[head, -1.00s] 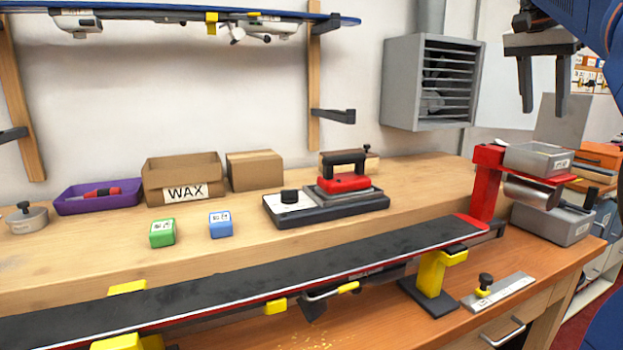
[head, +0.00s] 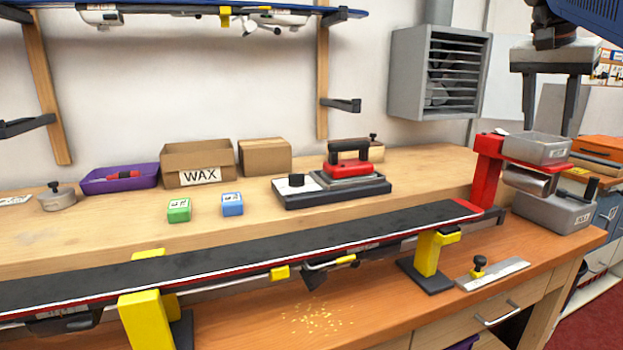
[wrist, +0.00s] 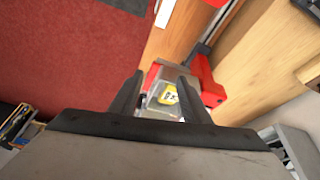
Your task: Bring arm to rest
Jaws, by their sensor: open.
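My gripper (head: 551,132) is at the upper right of the head view, its two dark fingers pointing down with a gap between them. It is open and nothing shows between the fingers.
A ski or board (head: 240,240) lies along yellow clamps (head: 428,254) on the bench. Behind it are a red-handled iron (head: 349,160), a WAX box (head: 197,163), and green (head: 179,210) and blue (head: 232,204) blocks. A grey vented unit (head: 440,75) hangs on the wall.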

